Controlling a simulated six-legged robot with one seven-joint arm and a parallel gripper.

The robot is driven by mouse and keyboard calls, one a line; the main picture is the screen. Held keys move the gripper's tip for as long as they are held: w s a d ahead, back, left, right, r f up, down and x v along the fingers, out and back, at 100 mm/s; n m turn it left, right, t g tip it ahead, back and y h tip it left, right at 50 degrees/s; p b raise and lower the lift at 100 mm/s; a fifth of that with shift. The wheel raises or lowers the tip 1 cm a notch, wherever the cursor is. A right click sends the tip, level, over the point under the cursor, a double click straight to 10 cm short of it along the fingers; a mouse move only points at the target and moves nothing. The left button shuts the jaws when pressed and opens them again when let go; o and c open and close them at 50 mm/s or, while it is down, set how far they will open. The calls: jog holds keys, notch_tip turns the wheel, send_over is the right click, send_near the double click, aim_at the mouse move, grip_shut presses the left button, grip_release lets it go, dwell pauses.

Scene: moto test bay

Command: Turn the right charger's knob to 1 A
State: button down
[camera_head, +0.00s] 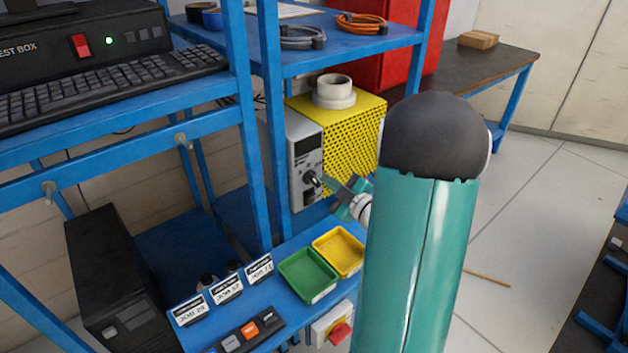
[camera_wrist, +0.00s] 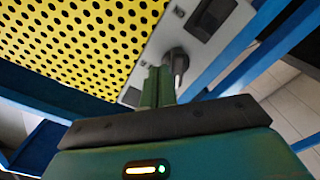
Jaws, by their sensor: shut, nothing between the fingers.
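A charger with a grey front panel (camera_head: 301,150) and a yellow perforated casing (camera_head: 352,130) stands on the blue rack. I see only this one charger. Its dark knob (camera_head: 312,179) is low on the panel; the scale is too small to read. My gripper (camera_head: 331,184) is at the knob, reaching in from the right. In the wrist view, the green fingers of my gripper (camera_wrist: 157,80) are shut with nothing between them, close beside the rounded knob (camera_wrist: 177,62). I cannot tell whether they touch it. The fingers hide part of the panel there.
A green tray (camera_head: 308,276) and a yellow tray (camera_head: 338,251) lie on the blue shelf below, with several job cards (camera_head: 227,289). A rack post (camera_head: 273,110) stands just left of the panel. A white roll (camera_head: 334,92) sits on the charger. Open floor (camera_head: 510,215) is at right.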

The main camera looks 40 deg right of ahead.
jog(key=s, duration=0.5)
jog(key=shift+a+r, duration=0.1)
jog(key=shift+r, duration=0.2)
